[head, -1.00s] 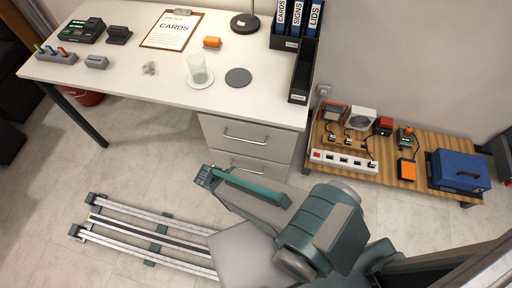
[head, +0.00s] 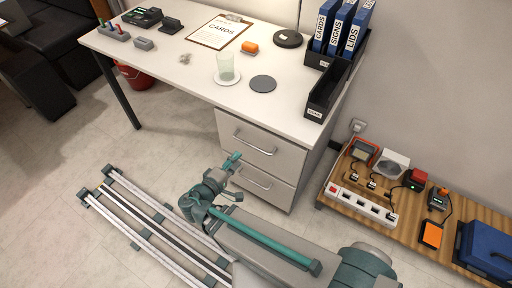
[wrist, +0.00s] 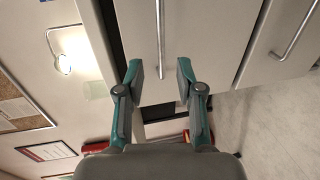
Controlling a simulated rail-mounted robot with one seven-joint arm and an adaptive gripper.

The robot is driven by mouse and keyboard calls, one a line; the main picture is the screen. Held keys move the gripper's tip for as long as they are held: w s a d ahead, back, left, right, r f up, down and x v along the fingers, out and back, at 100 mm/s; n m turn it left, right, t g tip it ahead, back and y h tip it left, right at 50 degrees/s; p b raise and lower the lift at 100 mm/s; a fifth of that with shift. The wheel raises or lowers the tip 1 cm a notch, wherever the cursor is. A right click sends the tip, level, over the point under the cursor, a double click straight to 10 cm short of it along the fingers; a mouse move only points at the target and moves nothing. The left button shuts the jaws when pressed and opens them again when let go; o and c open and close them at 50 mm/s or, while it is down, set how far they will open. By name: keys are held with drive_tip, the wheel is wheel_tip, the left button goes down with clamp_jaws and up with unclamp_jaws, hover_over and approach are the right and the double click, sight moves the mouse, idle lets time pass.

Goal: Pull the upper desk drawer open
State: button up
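The upper desk drawer (head: 262,130) has a pale front with a silver bar handle (head: 254,142) and looks closed. In the wrist view the upper drawer front (wrist: 205,40) fills the top middle, and its handle (wrist: 160,38) runs lengthwise down the picture, its near end lined up between my fingertips. My gripper (head: 234,158) is in front of the drawers, just below the upper handle in the head view. In the wrist view my gripper (wrist: 160,72) is open and empty, one finger to each side of the handle's line. The depth left to the handle is unclear.
The lower drawer (head: 268,182) with its own bar handle is just below. The white desk top (head: 190,75) overhangs the drawers and carries a glass (head: 226,68) and a black tray (head: 322,95). A low wooden shelf (head: 400,232) stands to the right.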

sight(251, 145)
drive_tip(key=p+x, duration=0.1)
drive_tip(key=x, duration=0.9)
drive_tip(key=shift+w+d, duration=0.2)
clamp_jaws()
